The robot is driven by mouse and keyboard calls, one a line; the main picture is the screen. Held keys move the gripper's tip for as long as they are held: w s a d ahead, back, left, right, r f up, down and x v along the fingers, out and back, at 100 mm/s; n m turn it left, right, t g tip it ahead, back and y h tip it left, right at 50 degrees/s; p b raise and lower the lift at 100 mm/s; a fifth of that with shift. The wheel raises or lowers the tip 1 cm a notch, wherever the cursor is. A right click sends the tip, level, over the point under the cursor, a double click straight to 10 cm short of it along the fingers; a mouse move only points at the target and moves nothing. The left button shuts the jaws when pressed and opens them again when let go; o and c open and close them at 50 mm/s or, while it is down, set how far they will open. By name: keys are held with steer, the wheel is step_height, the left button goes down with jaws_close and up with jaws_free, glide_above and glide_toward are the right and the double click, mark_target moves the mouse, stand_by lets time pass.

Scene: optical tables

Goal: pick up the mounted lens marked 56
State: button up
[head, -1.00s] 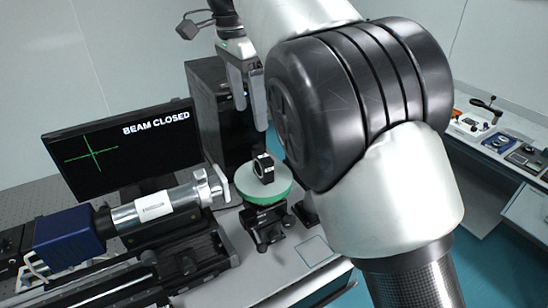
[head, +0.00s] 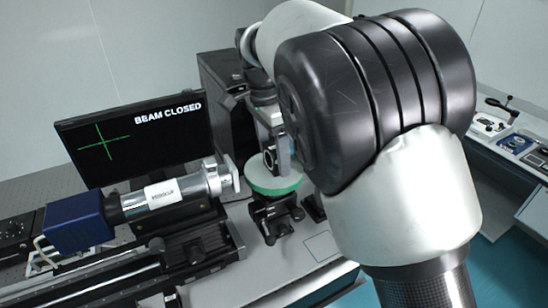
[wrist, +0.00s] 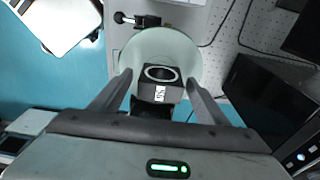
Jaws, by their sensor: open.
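The mounted lens (wrist: 160,92) is a black block with a round ring and a small white label; the label's digits are small and turned, so I cannot read them surely. It stands on a pale round platform with a green rim (head: 274,187), also visible in the wrist view (wrist: 135,58). My gripper (wrist: 160,77) is open, with one finger on each side of the mount and gaps visible on both sides. In the head view, my gripper (head: 276,160) is down at the lens mount (head: 268,158), which it partly hides.
A monitor (head: 135,135) reading "BEAM CLOSED" and a blue-and-silver tube instrument (head: 165,193) stand left of the platform. A black case (head: 222,110) is behind. Another bench (head: 515,150) with devices is at right, across the teal floor.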

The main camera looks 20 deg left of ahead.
steer(key=shift+f, duration=0.5)
steer(key=c, duration=1.3)
